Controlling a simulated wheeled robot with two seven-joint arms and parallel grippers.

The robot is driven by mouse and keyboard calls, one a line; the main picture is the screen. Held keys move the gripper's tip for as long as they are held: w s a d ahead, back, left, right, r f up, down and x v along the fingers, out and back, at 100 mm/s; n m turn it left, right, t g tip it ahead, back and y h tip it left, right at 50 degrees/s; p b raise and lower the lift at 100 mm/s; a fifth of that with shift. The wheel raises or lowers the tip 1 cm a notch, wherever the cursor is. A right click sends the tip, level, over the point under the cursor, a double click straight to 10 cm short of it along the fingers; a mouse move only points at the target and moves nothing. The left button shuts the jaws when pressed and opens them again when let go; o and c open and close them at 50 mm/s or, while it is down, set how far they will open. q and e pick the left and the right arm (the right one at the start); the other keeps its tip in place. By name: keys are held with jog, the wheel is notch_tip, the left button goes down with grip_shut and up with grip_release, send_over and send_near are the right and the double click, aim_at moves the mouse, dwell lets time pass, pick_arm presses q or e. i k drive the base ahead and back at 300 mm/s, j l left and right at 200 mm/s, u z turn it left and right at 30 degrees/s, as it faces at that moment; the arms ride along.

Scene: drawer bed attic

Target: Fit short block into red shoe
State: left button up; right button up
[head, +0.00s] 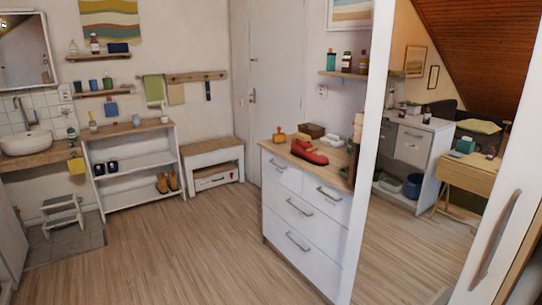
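A red shoe (309,153) lies on the wooden top of a white chest of drawers (285,218), right of the middle of the head view. A small orange-brown block-like object (279,136) with a knob on top stands behind it to the left, on the same top. A brown box (312,130) and a pale item (333,139) sit behind the shoe. I cannot tell which of these, if any, is the short block. The inside of the shoe is too small to make out. Neither of my grippers shows in the head view.
Open wooden floor (185,245) lies in front of the chest. A white wall edge (371,150) stands close on its right. A low bench (213,162) and an open shoe rack (132,165) line the back wall. A step stool (62,214) stands at the left.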

aim_at(303, 150)
jog(key=i+j+u, duration=0.3)
jog(key=i, duration=0.75)
jog(key=i+u, duration=0.25)
jog(key=i, duration=0.85)
jog(key=i+z, duration=0.1)
jog(key=i, duration=0.35)
jog(key=i+j+z, duration=0.15)
jog(key=i, duration=0.3)
jog(key=i+j+z, duration=0.1)
jog(key=i, duration=0.4)
jog(key=i+j+z, duration=0.1)
jog(key=i, duration=0.35)
jog(key=j, duration=0.1)
